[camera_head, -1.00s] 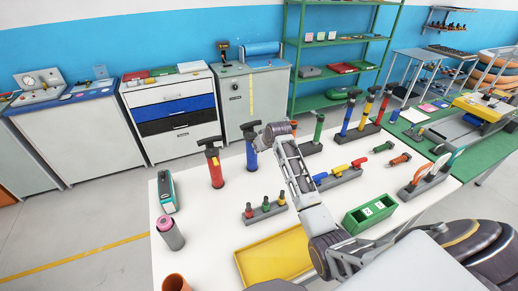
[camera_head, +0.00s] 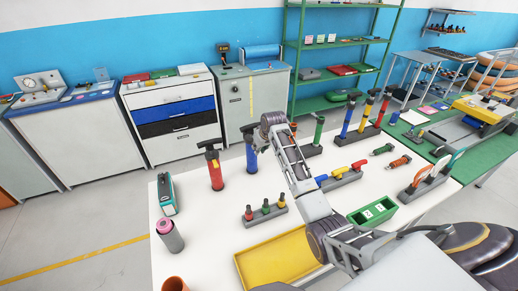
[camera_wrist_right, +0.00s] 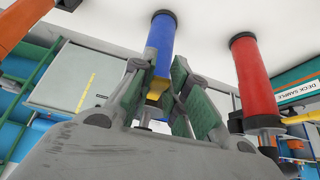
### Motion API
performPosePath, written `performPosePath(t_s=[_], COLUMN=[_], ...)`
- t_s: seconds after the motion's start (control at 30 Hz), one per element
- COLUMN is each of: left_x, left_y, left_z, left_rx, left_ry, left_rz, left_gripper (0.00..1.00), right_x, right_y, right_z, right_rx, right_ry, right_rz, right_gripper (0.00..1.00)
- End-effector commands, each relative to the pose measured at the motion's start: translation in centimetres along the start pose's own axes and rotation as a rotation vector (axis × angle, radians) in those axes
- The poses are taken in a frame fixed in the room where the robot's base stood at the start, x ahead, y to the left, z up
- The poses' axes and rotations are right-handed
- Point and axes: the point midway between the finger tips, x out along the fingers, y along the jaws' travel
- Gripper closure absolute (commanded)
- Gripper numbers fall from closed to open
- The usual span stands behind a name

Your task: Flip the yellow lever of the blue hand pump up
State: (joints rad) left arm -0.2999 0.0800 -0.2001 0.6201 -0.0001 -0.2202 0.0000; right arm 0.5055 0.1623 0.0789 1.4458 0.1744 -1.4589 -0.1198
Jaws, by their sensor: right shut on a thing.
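The blue hand pump (camera_head: 251,158) stands upright on the white table, beside a red pump (camera_head: 215,172). My right gripper (camera_head: 259,136) is at its upper part. In the right wrist view the blue pump (camera_wrist_right: 161,45) appears upside down, between the green-padded fingers of my right gripper (camera_wrist_right: 160,78). Its yellow lever (camera_wrist_right: 154,99) shows between the fingers, close to the left one. The gripper is shut on the pump near the lever; which part the pads press is hard to tell. In the head view the lever is hidden. My left gripper is out of view.
The red pump (camera_wrist_right: 252,72) is close on the right in the wrist view. A small stand with coloured pegs (camera_head: 264,212), a yellow tray (camera_head: 243,280) and a green box (camera_head: 360,224) lie nearer on the table. More coloured pumps (camera_head: 362,116) stand at the back right.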

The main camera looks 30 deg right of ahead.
Motion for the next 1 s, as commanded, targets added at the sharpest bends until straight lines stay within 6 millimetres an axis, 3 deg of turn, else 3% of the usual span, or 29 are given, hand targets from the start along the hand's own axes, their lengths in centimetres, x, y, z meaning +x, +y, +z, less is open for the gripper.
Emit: performPosePath(t_s=[0.03,0.2,0.67,1.0], left_x=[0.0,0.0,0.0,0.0], left_y=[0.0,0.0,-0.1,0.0], left_z=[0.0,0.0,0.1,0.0], left_rx=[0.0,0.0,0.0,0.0], left_ry=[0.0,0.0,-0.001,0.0], left_rz=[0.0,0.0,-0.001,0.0], left_gripper=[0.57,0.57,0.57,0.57], right_x=[0.1,0.1,-0.3,-2.8], right_y=[0.0,0.0,0.0,0.0], right_z=[0.1,0.1,0.0,0.0], right_rx=[0.0,0.0,0.0,-0.001], right_ry=[-0.002,-0.001,0.001,0.001], right_rz=[0.0,0.0,0.0,0.001], right_gripper=[0.81,0.61,0.61,0.61])
